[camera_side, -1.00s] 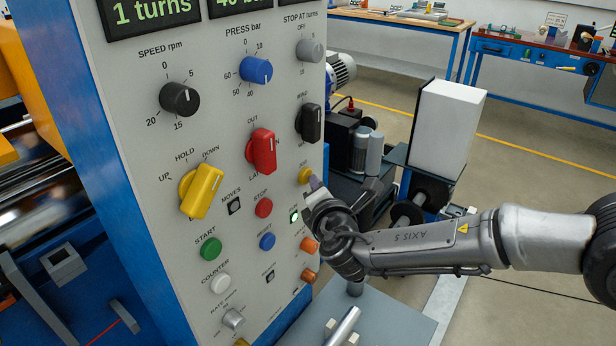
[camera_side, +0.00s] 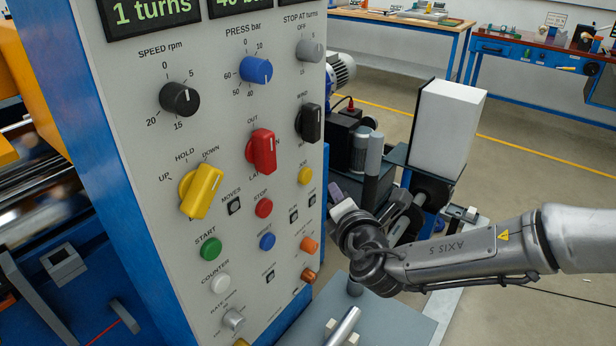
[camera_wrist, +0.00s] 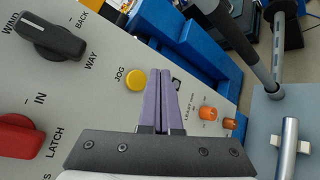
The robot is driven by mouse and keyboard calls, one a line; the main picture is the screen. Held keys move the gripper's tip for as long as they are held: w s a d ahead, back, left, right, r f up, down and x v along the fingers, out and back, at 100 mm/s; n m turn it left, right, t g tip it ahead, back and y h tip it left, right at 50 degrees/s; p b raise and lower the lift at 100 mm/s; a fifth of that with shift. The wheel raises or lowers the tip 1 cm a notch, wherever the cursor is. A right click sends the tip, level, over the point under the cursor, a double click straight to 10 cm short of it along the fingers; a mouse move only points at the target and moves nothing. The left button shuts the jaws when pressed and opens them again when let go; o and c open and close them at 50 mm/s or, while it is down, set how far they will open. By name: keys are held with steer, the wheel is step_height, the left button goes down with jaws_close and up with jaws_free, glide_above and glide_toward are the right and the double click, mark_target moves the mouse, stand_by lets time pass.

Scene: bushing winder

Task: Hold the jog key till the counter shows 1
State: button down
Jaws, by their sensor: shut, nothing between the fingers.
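The yellow jog key (camera_side: 305,175) is a round button on the right side of the grey panel. In the wrist view the jog key (camera_wrist: 135,79) shows uncovered beside its JOG label, left of my fingertips. My gripper (camera_wrist: 161,72) has its two purple fingers closed together with nothing between them. In the side view my gripper (camera_side: 336,190) is right of the panel, apart from the key. The counter display (camera_side: 153,10) at the panel's top left reads 1 turns in green.
The panel (camera_side: 140,130) carries several other controls, among them a red knob (camera_side: 262,151), a yellow knob (camera_side: 201,191), a black knob (camera_side: 310,123) and a green start button (camera_side: 210,249). Orange buttons (camera_side: 310,244) sit below the jog key. A white box (camera_side: 446,128) stands behind my arm.

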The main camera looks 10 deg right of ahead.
steer(key=shift+s+d, duration=0.6)
steer(key=shift+s, duration=0.05)
